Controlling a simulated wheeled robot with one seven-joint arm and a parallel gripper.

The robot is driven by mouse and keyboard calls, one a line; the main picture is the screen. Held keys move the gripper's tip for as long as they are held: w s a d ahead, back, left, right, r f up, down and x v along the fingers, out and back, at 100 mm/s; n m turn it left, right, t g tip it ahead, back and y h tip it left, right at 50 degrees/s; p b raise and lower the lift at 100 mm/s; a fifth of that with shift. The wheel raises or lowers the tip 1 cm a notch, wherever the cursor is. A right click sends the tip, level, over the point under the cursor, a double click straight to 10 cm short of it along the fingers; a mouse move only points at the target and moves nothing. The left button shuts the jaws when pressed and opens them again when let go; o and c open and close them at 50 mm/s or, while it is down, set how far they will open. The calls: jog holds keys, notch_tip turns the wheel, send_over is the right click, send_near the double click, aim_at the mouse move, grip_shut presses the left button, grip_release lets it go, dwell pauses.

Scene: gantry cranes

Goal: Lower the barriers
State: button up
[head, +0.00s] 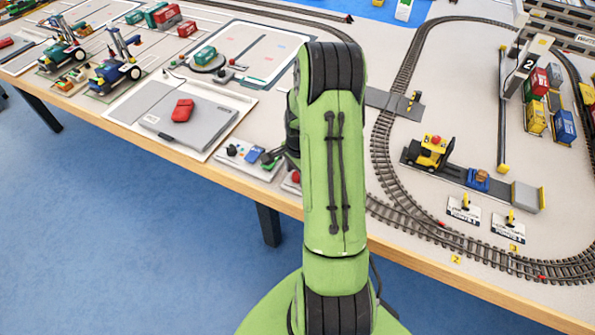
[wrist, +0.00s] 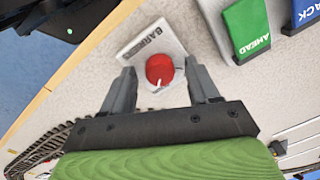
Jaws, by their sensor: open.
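A red round knob (wrist: 160,70) sits on a light box labelled BARRIERS (wrist: 146,39). A white mark shows at the knob's lower edge. My gripper (wrist: 159,74) is open, with one finger to each side of the knob; I cannot tell whether either touches it. In the head view the knob (head: 296,177) is partly visible at the table's front edge, beside my green arm, which hides the gripper. A grey level crossing (head: 382,100) lies across the track, with a small yellow-and-black barrier piece (head: 414,98) at its right that looks upright.
Next to the knob box are green AHEAD (wrist: 246,27) and blue BACK (wrist: 303,12) controls. A grey case (head: 190,118) with a red object lies left. Railway track (head: 384,160), a yellow locomotive (head: 428,152) and containers fill the right side.

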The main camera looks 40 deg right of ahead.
aim_at(299, 177)
jog(key=shift+r, duration=0.1)
notch_tip(299, 177, up, 16)
jog(key=p, duration=0.3)
jog(key=shift+s+f+p, duration=0.2)
jog(key=shift+s+p, duration=0.1)
jog(key=shift+s, duration=0.15)
jog(key=shift+a, duration=0.1)
jog(key=s+a+r+n+t+h, duration=0.1)
jog(key=s+a+r+n+t, duration=0.15)
jog(key=a+r+n, duration=0.85)
jog(key=s+a+r+n+t+y, duration=0.1)
jog(key=s+a+r+n, duration=0.3)
jog(key=s+a+n, duration=0.4)
jog(key=s+a+t+p, duration=0.1)
jog(key=s+a, duration=0.3)
jog(key=shift+s+r, duration=0.15)
